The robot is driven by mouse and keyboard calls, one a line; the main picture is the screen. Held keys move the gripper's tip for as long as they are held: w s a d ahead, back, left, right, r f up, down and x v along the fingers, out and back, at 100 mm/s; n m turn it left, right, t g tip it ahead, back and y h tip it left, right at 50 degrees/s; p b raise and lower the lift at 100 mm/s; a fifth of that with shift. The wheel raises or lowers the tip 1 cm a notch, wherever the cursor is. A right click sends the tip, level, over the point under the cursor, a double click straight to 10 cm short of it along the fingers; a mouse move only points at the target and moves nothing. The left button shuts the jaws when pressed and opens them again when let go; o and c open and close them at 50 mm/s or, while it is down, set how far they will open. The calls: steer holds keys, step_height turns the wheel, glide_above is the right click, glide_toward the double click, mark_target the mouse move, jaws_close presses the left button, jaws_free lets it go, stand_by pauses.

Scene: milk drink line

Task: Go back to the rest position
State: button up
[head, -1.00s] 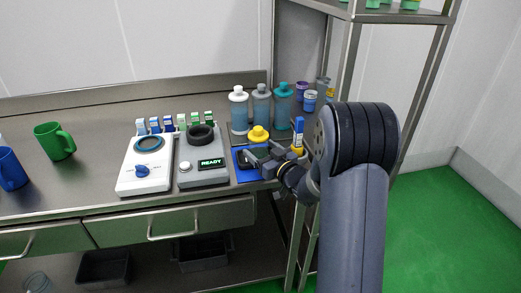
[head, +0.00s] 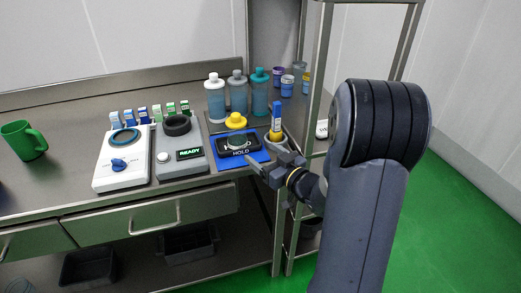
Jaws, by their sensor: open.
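My gripper (head: 264,158) is open at the front right edge of the steel counter (head: 60,190), just right of a blue mat (head: 229,161). Nothing shows between its fingers. On the mat a dark plate (head: 239,152) reads HOLD, with a round, clear-looking item (head: 238,141) on it. A yellow-capped item (head: 235,121) stands right behind it. A blue and yellow upright stick-like item (head: 276,119) stands just behind my gripper.
A white device with a blue knob (head: 118,163) and a grey device reading READY (head: 189,155) stand left of the mat. Several bottles (head: 238,94) stand behind. A steel rack post (head: 317,85) rises close behind my arm. Green floor (head: 455,215) lies open at right.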

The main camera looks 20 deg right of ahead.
mark_target(242, 130)
steer(key=x, duration=1.2)
steer(key=shift+a+f+p, duration=0.1)
steer(key=shift+a+p, duration=0.1)
steer(key=shift+p, duration=0.2)
steer(key=shift+d+r, duration=0.1)
steer(key=shift+r, duration=1.55)
